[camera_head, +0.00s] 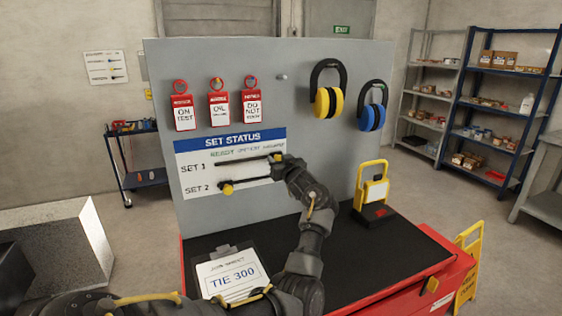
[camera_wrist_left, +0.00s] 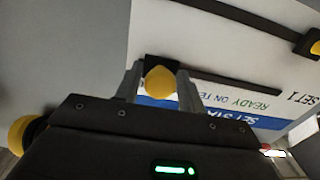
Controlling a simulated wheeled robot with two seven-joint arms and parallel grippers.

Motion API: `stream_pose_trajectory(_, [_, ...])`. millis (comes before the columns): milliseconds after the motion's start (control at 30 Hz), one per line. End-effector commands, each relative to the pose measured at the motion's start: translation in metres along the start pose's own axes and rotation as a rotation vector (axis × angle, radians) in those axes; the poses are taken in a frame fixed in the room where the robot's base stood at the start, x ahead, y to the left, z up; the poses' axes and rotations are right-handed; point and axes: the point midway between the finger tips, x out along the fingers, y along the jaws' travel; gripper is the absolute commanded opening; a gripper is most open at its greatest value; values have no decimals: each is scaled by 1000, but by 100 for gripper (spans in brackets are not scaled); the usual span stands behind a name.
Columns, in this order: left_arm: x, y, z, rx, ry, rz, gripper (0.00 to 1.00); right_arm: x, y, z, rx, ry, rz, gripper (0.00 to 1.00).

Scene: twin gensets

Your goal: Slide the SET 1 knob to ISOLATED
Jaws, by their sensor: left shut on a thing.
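The SET STATUS board (camera_head: 229,140) on the grey upright panel has two slide tracks, SET 1 above and SET 2 below. The SET 1 knob (camera_wrist_left: 160,82) is yellow and sits between the two fingers of my left gripper (camera_wrist_left: 161,88), which is shut on it.
A clipboard marked TIE 300 (camera_head: 231,277) lies on the black worktop. A yellow device on a black base (camera_head: 373,192) stands to the right of my arm. Red tags (camera_head: 219,108) and ear defenders (camera_head: 328,101) hang above the board.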

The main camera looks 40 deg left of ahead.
Motion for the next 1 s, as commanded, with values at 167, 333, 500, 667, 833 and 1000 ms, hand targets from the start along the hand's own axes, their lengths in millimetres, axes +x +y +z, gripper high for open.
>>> stream_pose_trajectory(167, [-1, 3, -2, -1, 2, 5, 50, 0, 0, -4, 0, 5, 1, 51])
stream_pose_trajectory(333, [-1, 2, -1, 0, 1, 4, 50, 0, 0, -3, 0, 5, 1, 51])
stream_pose_trajectory(500, [-1, 1, -1, 0, 1, 3, 50, 0, 0, -2, 0, 3, 0, 51])
stream_pose_trajectory(667, [-15, 2, 1, -2, 1, 4, 50, 4, 0, 0, 0, 1, 0, 51])
stream_pose_trajectory(833, [-48, 3, 2, -4, 1, 6, 50, 12, 0, 1, 0, 1, 0, 51])
stream_pose_trajectory(1000, [-80, 2, 1, -3, 1, 6, 50, 18, 0, 2, 0, 0, 0, 51])
